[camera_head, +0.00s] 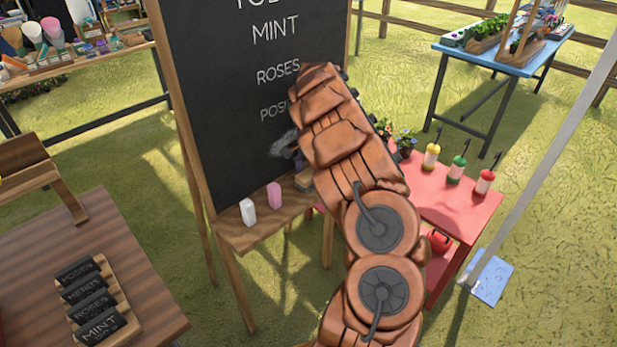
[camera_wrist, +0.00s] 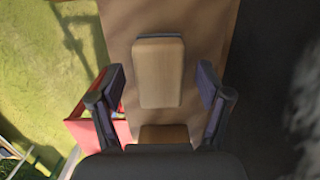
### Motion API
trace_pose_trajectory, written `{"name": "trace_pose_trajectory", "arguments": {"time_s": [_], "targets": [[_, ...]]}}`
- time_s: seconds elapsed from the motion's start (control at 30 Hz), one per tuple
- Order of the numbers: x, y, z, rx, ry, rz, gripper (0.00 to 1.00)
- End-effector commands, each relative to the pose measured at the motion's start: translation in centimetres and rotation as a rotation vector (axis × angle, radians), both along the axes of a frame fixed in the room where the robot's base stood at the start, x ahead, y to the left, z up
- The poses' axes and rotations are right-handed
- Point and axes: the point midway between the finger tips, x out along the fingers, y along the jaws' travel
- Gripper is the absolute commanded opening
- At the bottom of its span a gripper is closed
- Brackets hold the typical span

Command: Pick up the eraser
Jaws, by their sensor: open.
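The eraser (camera_wrist: 158,72), a tan wooden block with a dark layer along its far edge, lies on the wooden ledge (camera_wrist: 205,25) of the chalkboard. My gripper (camera_wrist: 161,80) is open over it in the wrist view. One finger is on each side of the block, with a visible gap to both; the height above it is unclear. In the head view the eraser (camera_head: 303,181) is partly hidden behind my arm, and my gripper is mostly hidden. A second wooden piece (camera_wrist: 163,134) shows nearer my palm.
White (camera_head: 248,212) and pink (camera_head: 274,195) chalk-like pieces stand on the ledge. The chalkboard (camera_head: 230,80) rises directly behind it, with a grey smudge (camera_head: 284,143). A red table (camera_head: 440,190) with bottles stands right. A brown table (camera_head: 120,240) holds dark signs at left.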

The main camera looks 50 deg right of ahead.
Motion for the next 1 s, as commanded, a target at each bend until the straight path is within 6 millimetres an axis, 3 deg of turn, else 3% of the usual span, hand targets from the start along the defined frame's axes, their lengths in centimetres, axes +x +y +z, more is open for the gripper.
{"name": "trace_pose_trajectory", "arguments": {"time_s": [0.33,0.9,1.0], "targets": [[-0.02,0.05,-0.46,0.000,-0.001,-0.001,0.77],[-0.02,0.06,-0.43,0.000,0.000,0.000,0.18],[-0.02,0.06,-0.42,0.000,0.000,0.000,0.12]]}}
